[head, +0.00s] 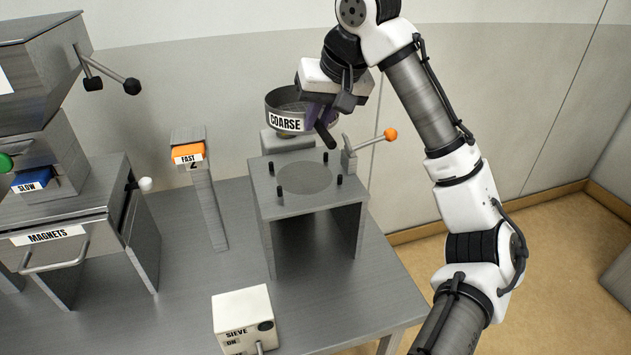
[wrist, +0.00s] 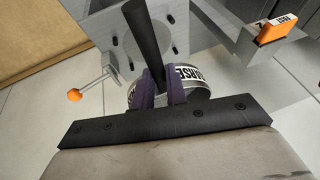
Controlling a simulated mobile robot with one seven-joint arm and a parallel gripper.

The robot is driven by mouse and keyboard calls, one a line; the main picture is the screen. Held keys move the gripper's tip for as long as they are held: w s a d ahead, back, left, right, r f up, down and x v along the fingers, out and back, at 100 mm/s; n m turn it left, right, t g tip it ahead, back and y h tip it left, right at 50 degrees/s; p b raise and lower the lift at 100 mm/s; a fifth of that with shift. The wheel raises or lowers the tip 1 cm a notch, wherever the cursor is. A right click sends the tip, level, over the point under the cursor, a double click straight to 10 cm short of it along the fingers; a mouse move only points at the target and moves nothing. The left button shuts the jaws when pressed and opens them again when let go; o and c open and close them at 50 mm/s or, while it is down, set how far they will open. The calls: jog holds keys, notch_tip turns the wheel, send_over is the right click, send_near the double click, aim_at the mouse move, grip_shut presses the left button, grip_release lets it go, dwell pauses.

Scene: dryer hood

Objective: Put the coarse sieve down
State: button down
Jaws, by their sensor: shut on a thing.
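The coarse sieve (head: 285,108) is a round grey metal pan with a white "COARSE" label and a black handle (head: 325,134). My gripper (head: 322,115) is shut on the sieve by its handle and holds it up, above and behind the metal stand in the head view. The stand's top (head: 262,180) has a round darker disc and several black pegs. In the wrist view, the purple fingers (wrist: 165,92) close around the black handle (wrist: 146,40), and part of the sieve (wrist: 197,90) shows behind them. Whether the sieve touches anything behind the stand is not clear.
A lever with an orange knob (head: 390,134) stands at the stand's right back corner. A post with an orange "FAST" block (head: 188,153) is left of the stand. A white "SIEVE ON" box (head: 243,315) sits in front. The "MAGNETS" drawer unit (head: 60,245) is at left.

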notch_tip(320, 180, down, 15)
jog(key=shift+r+p, duration=0.1)
jog(key=shift+p, duration=0.65)
jog(key=c, duration=1.4)
grip_release()
jog(key=b+v, duration=0.2)
jog(key=v, duration=1)
